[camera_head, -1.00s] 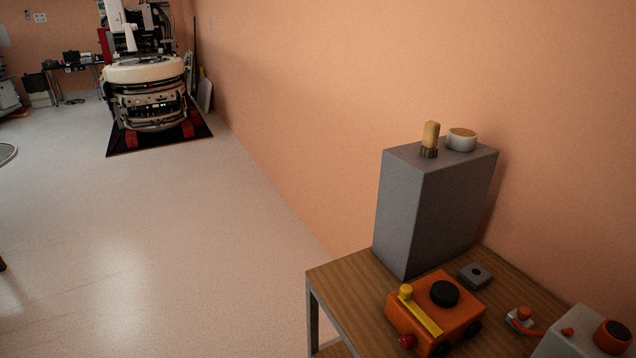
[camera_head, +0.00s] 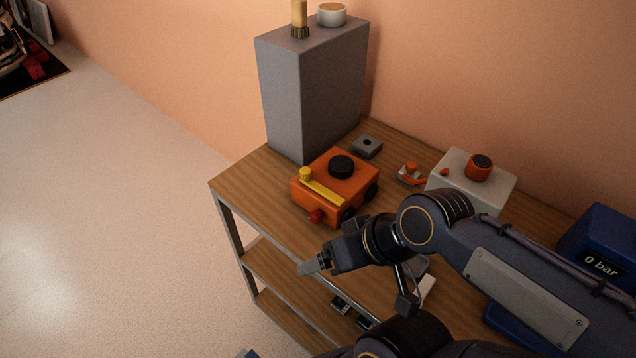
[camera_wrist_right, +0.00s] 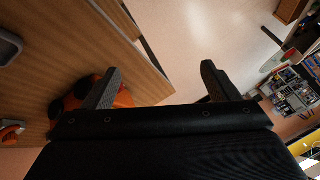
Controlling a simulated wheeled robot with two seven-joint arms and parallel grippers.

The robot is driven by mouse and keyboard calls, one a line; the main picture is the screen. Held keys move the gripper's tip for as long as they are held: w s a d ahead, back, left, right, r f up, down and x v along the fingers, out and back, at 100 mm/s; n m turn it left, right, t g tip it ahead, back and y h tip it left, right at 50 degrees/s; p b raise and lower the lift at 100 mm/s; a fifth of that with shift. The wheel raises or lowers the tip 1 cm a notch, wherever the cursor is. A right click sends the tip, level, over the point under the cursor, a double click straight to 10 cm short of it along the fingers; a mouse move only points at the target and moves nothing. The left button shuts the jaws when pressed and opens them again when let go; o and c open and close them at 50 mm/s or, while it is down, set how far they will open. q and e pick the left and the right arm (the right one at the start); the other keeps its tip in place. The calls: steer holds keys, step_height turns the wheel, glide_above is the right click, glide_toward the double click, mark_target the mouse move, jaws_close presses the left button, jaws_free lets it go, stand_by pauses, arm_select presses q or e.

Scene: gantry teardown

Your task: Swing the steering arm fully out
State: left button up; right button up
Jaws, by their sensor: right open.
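An orange wheeled device (camera_head: 340,185) stands on the wooden table. A yellow bar (camera_head: 324,192), which looks like the steering arm, lies along its top near edge, with a yellow knob (camera_head: 305,175) at its left end. A red knob (camera_head: 316,216) sits low on its front. My right gripper (camera_head: 312,265) is in front of and below the device in the head view, apart from it and near the table's front edge. In the right wrist view its fingers (camera_wrist_right: 160,85) are spread and empty, and the orange device (camera_wrist_right: 72,100) is partly hidden behind the left finger. My left gripper is not in view.
A tall grey box (camera_head: 310,90) stands behind the device, with a brush (camera_head: 299,20) and a bowl (camera_head: 332,14) on top. A light grey box with an orange knob (camera_head: 480,167) and a blue gauge box (camera_head: 600,250) stand to the right. Open floor lies left.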

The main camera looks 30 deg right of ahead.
steer(key=shift+w+r, duration=0.1)
steer(key=shift+r, duration=0.05)
steer(key=shift+c, duration=1.2)
steer(key=shift+m+g+h, duration=0.4)
steer(key=shift+m+g, duration=0.2)
steer(key=shift+g, duration=0.1)
steer(key=w+d+r, duration=0.2)
steer(key=w, duration=0.1)
steer(key=w+r+p, duration=0.1)
steer(key=shift+w+d+r, duration=0.2)
steer(key=shift+w+d, duration=0.15)
steer(key=shift+d, duration=0.05)
steer(key=c, duration=0.4)
steer(key=m+g+h+p, duration=0.3)
steer(key=m+g, duration=0.1)
steer(key=m, duration=0.1)
glide_above(306, 170)
steer(key=shift+s+f, duration=0.1)
steer(key=shift+f, duration=0.25)
steer(key=shift+c, duration=0.2)
steer(key=shift+f, duration=0.2)
steer(key=shift+w+f, duration=0.2)
steer(key=shift+f, duration=0.1)
step_height(306, 170, down, 7)
steer(key=shift+f, duration=0.1)
